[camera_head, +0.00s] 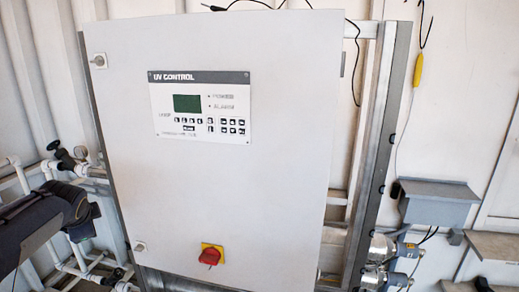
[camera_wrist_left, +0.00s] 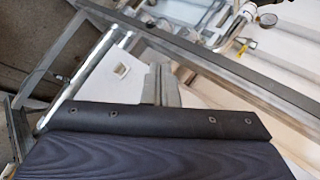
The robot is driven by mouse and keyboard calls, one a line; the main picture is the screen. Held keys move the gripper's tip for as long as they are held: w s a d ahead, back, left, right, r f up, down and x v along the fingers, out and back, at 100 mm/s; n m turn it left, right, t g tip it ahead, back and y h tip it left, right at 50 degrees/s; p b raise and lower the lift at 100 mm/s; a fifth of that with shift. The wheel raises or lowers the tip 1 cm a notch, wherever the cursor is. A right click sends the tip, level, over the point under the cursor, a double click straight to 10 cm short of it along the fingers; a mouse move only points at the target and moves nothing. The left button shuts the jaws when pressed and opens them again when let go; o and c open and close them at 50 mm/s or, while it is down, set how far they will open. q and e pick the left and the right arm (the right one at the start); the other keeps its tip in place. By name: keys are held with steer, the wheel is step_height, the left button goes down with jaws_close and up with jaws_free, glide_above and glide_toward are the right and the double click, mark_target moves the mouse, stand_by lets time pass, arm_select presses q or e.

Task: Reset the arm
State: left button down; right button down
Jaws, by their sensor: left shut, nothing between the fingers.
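My left arm (camera_head: 45,220) comes in from the left edge in the head view, left of the white UV control cabinet (camera_head: 220,165). It appears apart from the cabinet. Its fingertips cannot be made out there. In the left wrist view my left gripper (camera_wrist_left: 160,82) shows two grey fingers close together beyond the dark hand; it is shut and empty. My right gripper is not in view. The cabinet door is closed. It carries a control panel (camera_head: 201,106) with a green screen and a red rotary switch (camera_head: 210,255) on a yellow plate near the bottom.
White pipes (camera_head: 70,250) with valves run behind my left arm. A metal frame post (camera_head: 385,130) stands right of the cabinet, with a grey box (camera_head: 436,202) beyond it.

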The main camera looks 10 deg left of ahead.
arm_select(q)
steer(key=s+d+f+n+h, duration=0.3)
steer(key=s+d, duration=0.4)
steer(key=d, duration=0.3)
steer(key=s+d+f+n+h, duration=0.3)
steer(key=s+d, duration=0.5)
steer(key=d, duration=0.3)
steer(key=s+d+f+n+g+h, duration=0.1)
steer(key=s+d+f+n+h, duration=0.2)
steer(key=s+d, duration=0.5)
steer(key=d+n, duration=0.1)
steer(key=d, duration=0.2)
steer(key=shift+s+d+f+n+h, duration=0.2)
steer(key=shift+f+n+h, duration=0.1)
steer(key=shift+h, duration=0.1)
